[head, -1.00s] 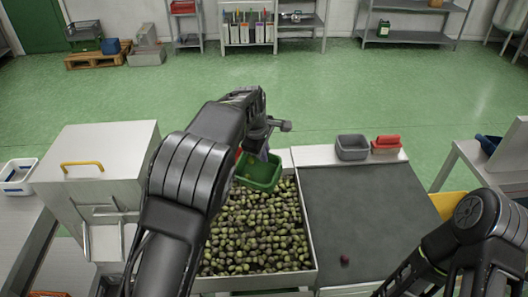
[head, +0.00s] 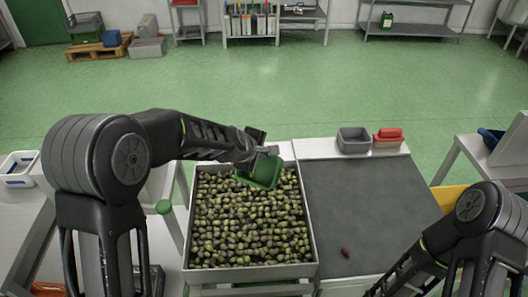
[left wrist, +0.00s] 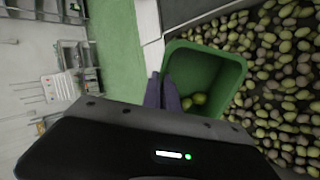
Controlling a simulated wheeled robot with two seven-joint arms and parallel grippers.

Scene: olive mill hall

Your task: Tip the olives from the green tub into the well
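The green tub (head: 262,183) hangs tilted over the far part of the olive-filled well (head: 314,255) in the head view. My left gripper (head: 268,152) holds it by its rim. In the left wrist view the fingers (left wrist: 163,95) are closed on the near left wall of the tub (left wrist: 215,68). A few green olives (left wrist: 199,98) lie at the near end inside it; the rest of the visible inside is bare. Many green and dark olives (head: 250,225) cover the well's floor. My right arm shows at the lower right, but its gripper is out of view.
A grey mat (head: 375,210) lies right of the well, with one dark olive (head: 345,252) on it. A grey bin (head: 354,141) and a red-topped box (head: 388,138) stand behind the mat. A white tub (head: 18,168) stands far left.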

